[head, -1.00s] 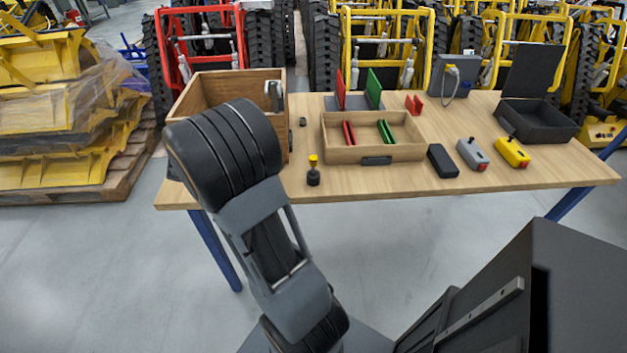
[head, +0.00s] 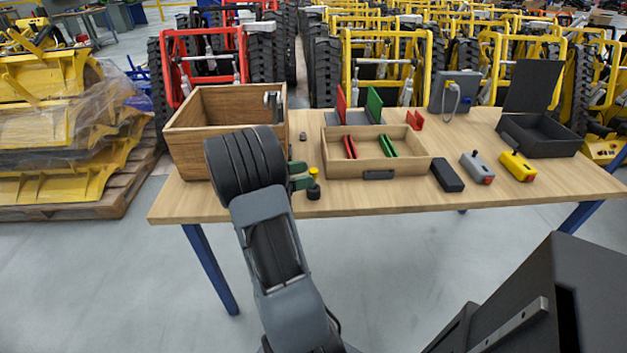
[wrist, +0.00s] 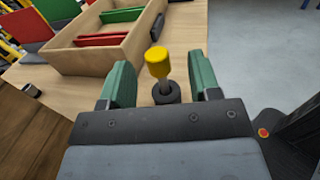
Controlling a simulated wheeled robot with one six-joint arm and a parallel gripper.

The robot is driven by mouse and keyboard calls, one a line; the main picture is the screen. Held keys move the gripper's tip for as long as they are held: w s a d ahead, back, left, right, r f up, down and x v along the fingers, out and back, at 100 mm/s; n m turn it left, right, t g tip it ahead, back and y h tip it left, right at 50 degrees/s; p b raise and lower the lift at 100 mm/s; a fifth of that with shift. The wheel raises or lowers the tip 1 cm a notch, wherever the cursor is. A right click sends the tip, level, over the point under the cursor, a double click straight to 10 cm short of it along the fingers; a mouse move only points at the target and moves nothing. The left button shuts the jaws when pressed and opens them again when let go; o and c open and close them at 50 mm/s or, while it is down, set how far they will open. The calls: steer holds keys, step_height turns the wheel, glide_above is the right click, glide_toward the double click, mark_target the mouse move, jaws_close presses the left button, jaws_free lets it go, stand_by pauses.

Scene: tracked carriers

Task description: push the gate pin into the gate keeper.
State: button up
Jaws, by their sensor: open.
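A pin with a yellow head (head: 313,172), which looks like the gate pin, stands upright near the front edge of the table. The shank goes down into a black round base (wrist: 166,93), likely the gate keeper; the base also shows in the head view (head: 314,193). How deep the pin sits is unclear. My gripper (wrist: 160,74) is open, its green fingers either side of the pin's line and apart from it. In the head view my gripper (head: 301,176) is just left of the pin.
A wooden box (head: 222,140) stands close behind my arm. An open wooden tray (head: 409,166) with red and green pieces is right of the pin. A small dark cylinder (head: 303,137) lies behind it. A black block (head: 447,175) and grey and yellow controllers (head: 517,166) are farther right.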

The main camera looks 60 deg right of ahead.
steer(key=shift+b+x, duration=0.35)
steer(key=shift+x, duration=2.3)
steer(key=shift+f, duration=0.1)
steer(key=c, duration=1.1)
